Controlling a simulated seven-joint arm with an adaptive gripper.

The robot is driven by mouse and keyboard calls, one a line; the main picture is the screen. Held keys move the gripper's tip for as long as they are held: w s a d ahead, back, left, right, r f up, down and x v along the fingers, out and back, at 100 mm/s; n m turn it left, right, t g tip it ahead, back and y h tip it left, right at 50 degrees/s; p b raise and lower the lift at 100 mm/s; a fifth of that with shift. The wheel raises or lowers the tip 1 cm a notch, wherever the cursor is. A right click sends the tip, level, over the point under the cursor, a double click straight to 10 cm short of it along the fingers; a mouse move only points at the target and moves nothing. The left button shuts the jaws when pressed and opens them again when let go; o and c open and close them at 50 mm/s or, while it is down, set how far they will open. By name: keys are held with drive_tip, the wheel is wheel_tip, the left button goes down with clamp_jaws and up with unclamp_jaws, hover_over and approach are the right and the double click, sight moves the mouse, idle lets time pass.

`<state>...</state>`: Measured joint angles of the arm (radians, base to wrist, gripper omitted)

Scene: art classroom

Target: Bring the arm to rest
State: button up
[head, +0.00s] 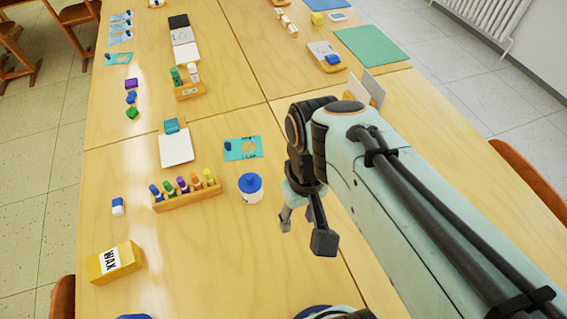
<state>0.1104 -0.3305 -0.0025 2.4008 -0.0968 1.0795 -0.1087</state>
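My gripper (303,226) hangs from the arm above the right part of the near table (225,275). Its fingers point down and stand apart, with nothing visible between them. It is to the right of a white jar with a blue lid (250,188) and does not appear to touch it. My arm comes in from the lower right and hides part of the table.
A wooden rack of several coloured markers (188,192), a yellow WAX box (115,261) and a small blue-and-white block (118,206) stand left. A white pad (176,150) and teal card (243,148) lie behind. Bare wood shows between the WAX box and the jar.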

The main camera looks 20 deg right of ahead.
drive_tip(key=s+a, duration=0.2)
drive_tip(key=s, duration=0.3)
drive_tip(key=shift+s+a+f, duration=0.2)
drive_tip(key=shift+s, duration=0.2)
